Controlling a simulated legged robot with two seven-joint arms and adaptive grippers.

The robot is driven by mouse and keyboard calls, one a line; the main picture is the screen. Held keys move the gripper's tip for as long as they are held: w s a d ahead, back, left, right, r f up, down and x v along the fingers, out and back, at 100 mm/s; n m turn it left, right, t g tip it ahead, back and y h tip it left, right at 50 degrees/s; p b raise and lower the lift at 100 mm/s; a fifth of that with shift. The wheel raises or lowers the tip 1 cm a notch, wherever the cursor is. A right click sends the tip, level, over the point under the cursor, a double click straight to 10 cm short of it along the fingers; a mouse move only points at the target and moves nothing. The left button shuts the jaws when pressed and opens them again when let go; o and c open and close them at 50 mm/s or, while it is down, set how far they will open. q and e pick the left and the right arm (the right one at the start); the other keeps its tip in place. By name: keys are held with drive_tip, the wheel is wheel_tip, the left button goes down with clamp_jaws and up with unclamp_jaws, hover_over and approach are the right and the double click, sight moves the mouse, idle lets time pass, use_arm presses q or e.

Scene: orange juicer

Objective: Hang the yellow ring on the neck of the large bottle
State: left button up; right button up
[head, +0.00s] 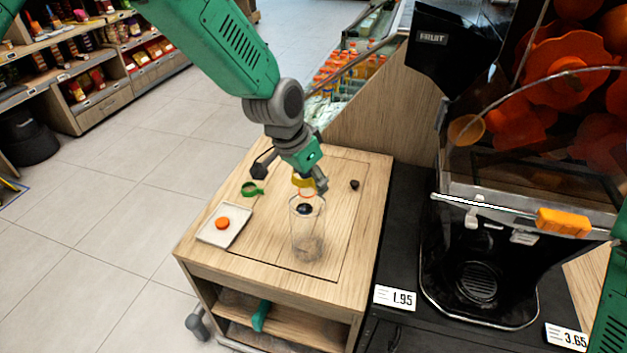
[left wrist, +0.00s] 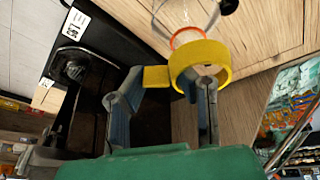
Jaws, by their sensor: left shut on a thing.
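The yellow ring (left wrist: 224,60) is held by my left gripper (left wrist: 168,100), which is shut on its tab between the two fingers. In the head view my left gripper (head: 311,184) and the yellow ring (head: 302,182) are just above the large bottle (head: 306,240). The bottle is clear and stands upright on the wooden cabinet top, with an orange-red band (head: 306,194) at its neck. In the left wrist view the ring overlaps the band (left wrist: 176,38); I cannot tell whether it touches the bottle. My right gripper is not in view.
A green ring (head: 252,189) and a white tray (head: 210,236) with an orange cap (head: 222,223) lie left of the bottle. A small dark object (head: 354,184) lies to its right. The black juicer (head: 480,270) stands right of the wooden cabinet (head: 345,260).

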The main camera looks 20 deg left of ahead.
use_arm(q)
drive_tip(key=shift+d+f, duration=0.35)
drive_tip(key=shift+f, duration=0.15)
drive_tip(key=shift+d, duration=0.3)
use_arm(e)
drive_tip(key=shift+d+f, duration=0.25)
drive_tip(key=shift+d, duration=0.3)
use_arm(q)
drive_tip(key=shift+a, duration=0.15)
drive_tip(key=shift+a+f, duration=0.1)
drive_tip(key=shift+a, duration=0.2)
drive_tip(key=shift+a+p, duration=0.3)
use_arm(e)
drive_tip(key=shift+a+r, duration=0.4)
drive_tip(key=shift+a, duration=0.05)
use_arm(q)
drive_tip(key=shift+d, duration=0.35)
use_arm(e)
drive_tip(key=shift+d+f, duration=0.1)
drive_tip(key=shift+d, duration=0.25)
use_arm(q)
drive_tip(key=shift+a+f, duration=0.1)
drive_tip(key=shift+a, duration=0.1)
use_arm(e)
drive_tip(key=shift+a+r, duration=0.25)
use_arm(q)
drive_tip(key=shift+s+d, duration=0.1)
drive_tip(key=shift+d, duration=0.1)
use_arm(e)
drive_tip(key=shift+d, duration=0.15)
